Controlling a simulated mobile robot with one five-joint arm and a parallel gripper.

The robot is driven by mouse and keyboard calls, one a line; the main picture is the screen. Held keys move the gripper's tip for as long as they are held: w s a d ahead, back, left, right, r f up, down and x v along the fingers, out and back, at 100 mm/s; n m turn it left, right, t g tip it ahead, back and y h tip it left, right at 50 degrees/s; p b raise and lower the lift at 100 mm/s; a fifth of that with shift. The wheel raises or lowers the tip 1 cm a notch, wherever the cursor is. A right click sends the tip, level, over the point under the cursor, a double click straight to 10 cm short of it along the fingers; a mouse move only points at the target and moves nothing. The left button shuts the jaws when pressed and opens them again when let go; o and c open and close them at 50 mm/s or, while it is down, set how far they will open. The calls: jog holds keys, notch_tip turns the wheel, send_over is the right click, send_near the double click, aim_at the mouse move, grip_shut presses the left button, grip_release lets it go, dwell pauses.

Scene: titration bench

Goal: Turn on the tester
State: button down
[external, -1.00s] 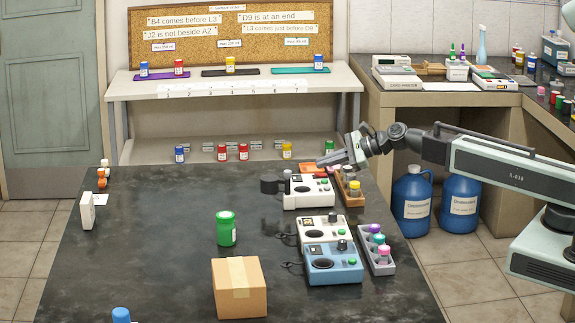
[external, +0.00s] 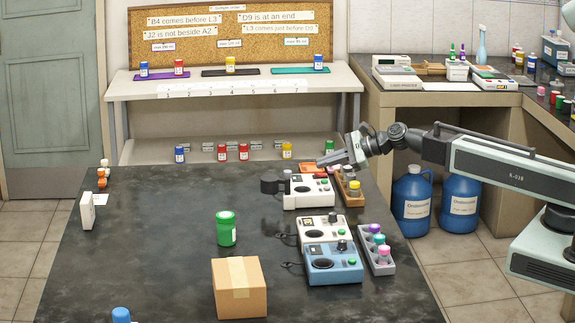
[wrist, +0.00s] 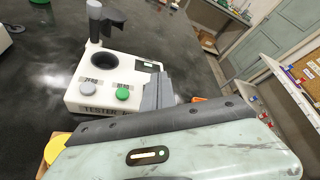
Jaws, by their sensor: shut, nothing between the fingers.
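The tester (external: 305,196) is a white box near the far right of the dark bench, marked TESTER on its front edge in the wrist view (wrist: 72,92). Its top has a round dark well (wrist: 103,64), a grey button (wrist: 88,89), a green button (wrist: 123,94), and a small display (wrist: 147,66). A dark post with an arm (wrist: 97,22) stands at its far side. My gripper (external: 320,164) is shut and empty, above the tester's back side; in the wrist view its fingers (wrist: 158,92) appear beside the green button. I cannot tell whether they touch the tester.
A wooden rack of jars (external: 354,196) stands right of the tester. Nearer are another white device (external: 312,232), a blue device (external: 334,272) and a grey rack (external: 384,268). A green jar (external: 226,229) and a cardboard box (external: 239,296) stand left of them.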

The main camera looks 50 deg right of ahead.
dwell(0.4)
jog(key=shift+w+a+f+b, duration=0.15)
jog(key=shift+f+b, duration=0.25)
jog(key=shift+w+f+b, duration=0.1)
jog(key=shift+f+b, duration=0.25)
dwell(0.4)
jog(key=shift+r, duration=0.15)
jog(key=shift+s+r+p, duration=0.25)
jog(key=shift+r+p, duration=0.4)
jog(key=shift+p, duration=0.1)
jog(key=r+p, duration=0.1)
jog(key=s+d+r+p, duration=0.1)
jog(key=r+p, duration=0.2)
jog(key=shift+s+d+r+p, duration=0.15)
jog(key=shift+d+r+p, duration=0.15)
jog(key=shift+p, duration=0.05)
